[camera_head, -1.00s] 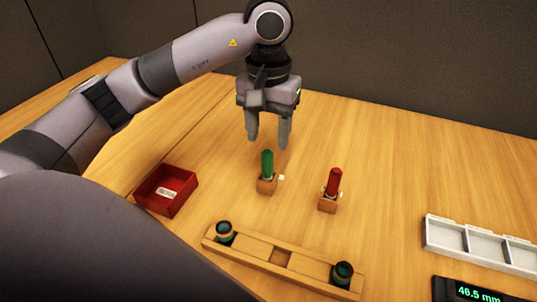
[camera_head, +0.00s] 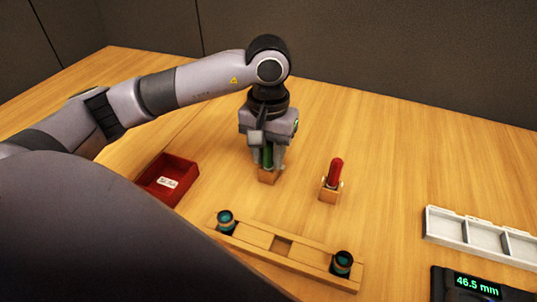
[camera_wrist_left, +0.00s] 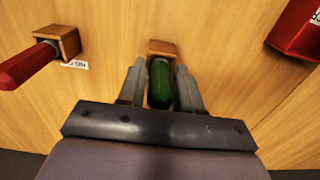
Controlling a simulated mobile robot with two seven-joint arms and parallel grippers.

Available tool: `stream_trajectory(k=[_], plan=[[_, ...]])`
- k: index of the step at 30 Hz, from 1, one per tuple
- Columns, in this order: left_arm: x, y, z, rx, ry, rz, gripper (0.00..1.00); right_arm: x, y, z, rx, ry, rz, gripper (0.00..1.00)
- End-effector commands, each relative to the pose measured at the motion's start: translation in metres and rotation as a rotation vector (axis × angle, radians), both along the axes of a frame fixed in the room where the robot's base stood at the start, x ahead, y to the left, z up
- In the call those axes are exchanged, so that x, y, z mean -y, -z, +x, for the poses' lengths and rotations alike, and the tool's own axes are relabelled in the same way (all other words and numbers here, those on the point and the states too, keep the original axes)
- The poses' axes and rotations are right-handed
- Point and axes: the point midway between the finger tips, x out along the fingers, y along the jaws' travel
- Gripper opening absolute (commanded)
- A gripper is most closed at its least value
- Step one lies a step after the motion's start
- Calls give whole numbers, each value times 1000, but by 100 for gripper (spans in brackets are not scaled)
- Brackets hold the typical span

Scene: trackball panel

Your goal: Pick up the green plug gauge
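The green plug gauge (camera_wrist_left: 160,85) stands upright in a small wooden block (camera_head: 268,176), with its green handle up. In the head view the handle (camera_head: 267,156) is partly hidden by my left gripper (camera_head: 267,163). The left gripper has come down over the handle. In the left wrist view its fingers (camera_wrist_left: 160,82) stand on either side of the green handle, with narrow gaps showing, so it looks open around it. My right gripper is not in view.
A red plug gauge (camera_head: 335,172) stands in its own block to the right. A red bin (camera_head: 180,166) is at left. A wooden rack (camera_head: 257,240) with two dark rings lies in front. A white tray (camera_head: 466,230) and a display reading 46.5 mm (camera_head: 478,287) are at right.

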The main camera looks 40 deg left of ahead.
Motion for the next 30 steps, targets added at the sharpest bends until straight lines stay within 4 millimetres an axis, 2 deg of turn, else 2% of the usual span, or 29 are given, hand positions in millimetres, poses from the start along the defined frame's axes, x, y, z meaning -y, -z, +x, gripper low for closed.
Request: stream_trajectory(k=[1,3,12,17,23,30], plan=[[0,0,0,0,0,0,16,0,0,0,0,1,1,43],[0,0,0,0,0,0,0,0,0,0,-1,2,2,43],[0,-1,0,0,0,0,0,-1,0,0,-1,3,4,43],[0,-9,1,2,0,-1,0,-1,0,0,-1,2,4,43],[0,-39,1,7,1,-2,0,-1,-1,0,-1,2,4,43],[0,-103,1,7,1,1,0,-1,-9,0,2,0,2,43]])
